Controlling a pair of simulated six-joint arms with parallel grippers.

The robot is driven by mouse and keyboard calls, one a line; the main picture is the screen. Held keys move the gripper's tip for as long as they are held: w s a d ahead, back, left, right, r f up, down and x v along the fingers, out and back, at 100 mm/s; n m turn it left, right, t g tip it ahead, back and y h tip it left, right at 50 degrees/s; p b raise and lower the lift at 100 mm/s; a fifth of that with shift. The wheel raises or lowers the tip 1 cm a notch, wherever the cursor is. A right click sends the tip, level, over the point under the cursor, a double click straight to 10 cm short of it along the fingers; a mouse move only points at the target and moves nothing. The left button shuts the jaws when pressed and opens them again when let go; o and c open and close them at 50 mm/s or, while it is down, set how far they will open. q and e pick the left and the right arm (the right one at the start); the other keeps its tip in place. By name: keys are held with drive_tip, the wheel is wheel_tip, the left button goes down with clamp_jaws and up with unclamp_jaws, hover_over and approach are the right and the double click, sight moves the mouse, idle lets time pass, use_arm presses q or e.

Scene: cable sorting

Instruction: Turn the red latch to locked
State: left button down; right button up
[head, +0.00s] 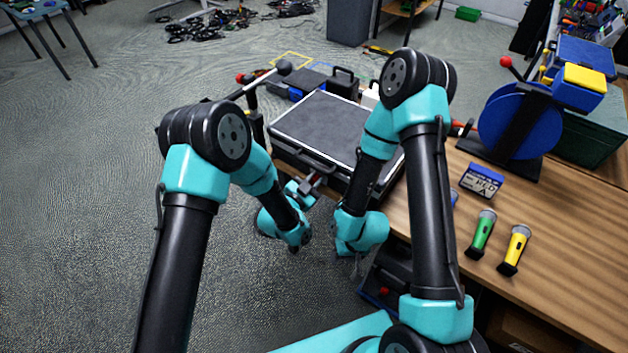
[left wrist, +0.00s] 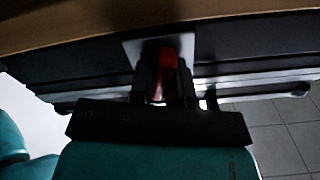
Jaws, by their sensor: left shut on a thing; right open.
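In the head view the latch is too small to make out clearly. My right gripper (head: 344,254) hangs lower, open, in front of the table edge, apart from the case.
The case lies on a wooden table (head: 545,235). A lever with a dark knob (head: 284,67) stands left of the case.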

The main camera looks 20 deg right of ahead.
use_arm(q)
drive_tip(key=m, duration=0.7)
drive_tip(key=shift+s+d+f, duration=0.1)
drive_tip(key=m, duration=0.7)
drive_tip(key=shift+f, duration=0.15)
drive_tip(key=c, duration=1.1)
unclamp_jaws()
drive_tip(key=shift+s, duration=0.1)
drive_tip(key=v, duration=1.7)
